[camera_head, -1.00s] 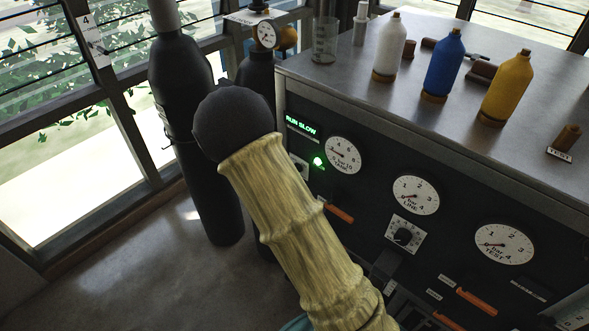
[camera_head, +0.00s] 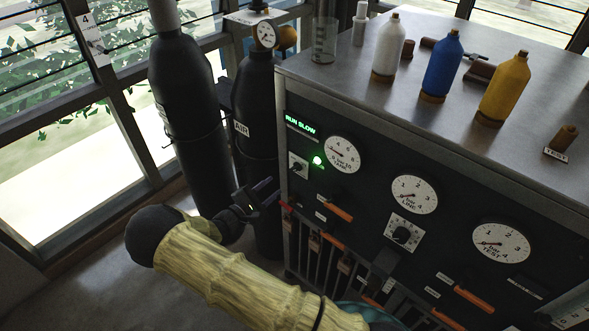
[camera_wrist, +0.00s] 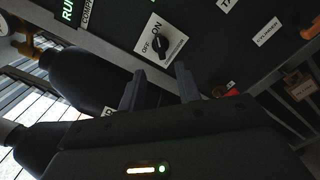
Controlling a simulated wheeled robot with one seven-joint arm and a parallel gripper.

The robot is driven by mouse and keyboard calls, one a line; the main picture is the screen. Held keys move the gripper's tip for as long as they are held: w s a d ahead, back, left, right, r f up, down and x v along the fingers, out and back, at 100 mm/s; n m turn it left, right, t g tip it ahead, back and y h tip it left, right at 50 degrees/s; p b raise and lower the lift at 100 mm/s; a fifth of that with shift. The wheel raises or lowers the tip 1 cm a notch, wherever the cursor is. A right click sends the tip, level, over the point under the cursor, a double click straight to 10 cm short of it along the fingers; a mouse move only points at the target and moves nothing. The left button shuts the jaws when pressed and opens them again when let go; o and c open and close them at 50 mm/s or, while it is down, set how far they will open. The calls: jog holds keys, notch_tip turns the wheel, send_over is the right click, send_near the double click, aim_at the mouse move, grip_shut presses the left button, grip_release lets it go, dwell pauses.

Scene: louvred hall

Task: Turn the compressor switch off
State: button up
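The compressor switch (camera_head: 298,165) is a white plate with a black knob at the left end of the dark panel. In the wrist view the switch (camera_wrist: 158,45) shows OFF and ON labels; the knob seems turned toward ON, though its pointer is small. A green lamp (camera_head: 318,161) beside it is lit. My gripper (camera_head: 270,188) is left of and below the switch, in front of the tall cylinders. In the wrist view my gripper (camera_wrist: 160,70) has two fingers apart with nothing between them, pointing toward the switch and clear of it.
The panel carries a tank gauge (camera_head: 342,154), a line gauge (camera_head: 414,194), a regulator knob (camera_head: 402,235) and orange levers. A dark AIR cylinder (camera_head: 255,110) stands close left of the cabinet. Bottles stand on the cabinet top (camera_head: 350,85).

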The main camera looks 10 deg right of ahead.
aim_at(292, 171)
jog(key=x, duration=0.9)
jog(key=shift+f, duration=0.1)
jog(key=shift+w+d+b, duration=0.2)
jog(key=shift+d+b, duration=0.2)
jog(key=shift+d, duration=0.15)
jog(key=shift+a, duration=0.1)
grip_shut()
dwell(1.1)
